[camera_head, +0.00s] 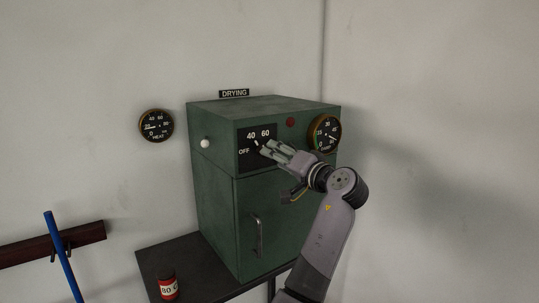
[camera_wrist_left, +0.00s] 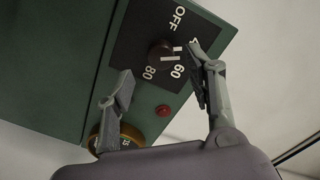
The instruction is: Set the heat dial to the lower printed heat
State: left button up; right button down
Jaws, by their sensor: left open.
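The heat dial plate (camera_head: 243,158) is black, on the front of the green drying cabinet (camera_head: 208,195). The head view shows OFF, 40 and 60 on it. The plate (camera_wrist_left: 135,48) in the wrist view shows OFF, 60 and 80, with another mark partly behind a finger. The dark round knob (camera_wrist_left: 159,55) has a pale mark on its 60 side; its exact setting is hard to tell. My left gripper (camera_head: 267,146) is open in front of the plate. Its fingers (camera_wrist_left: 162,65) stand apart on either side of the knob; contact cannot be told. My right gripper is out of view.
A heat gauge (camera_head: 156,126) hangs on the wall at left. The cabinet has a second gauge (camera_head: 324,133), a red lamp (camera_head: 290,122), a white knob (camera_head: 205,143) and a door handle (camera_head: 258,236). A red labelled can (camera_head: 168,288) stands on the dark table (camera_head: 205,280).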

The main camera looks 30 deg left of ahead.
pick_arm(q)
jog(key=v, duration=0.6)
jog(key=shift+d, duration=0.3)
jog(key=shift+s, duration=0.1)
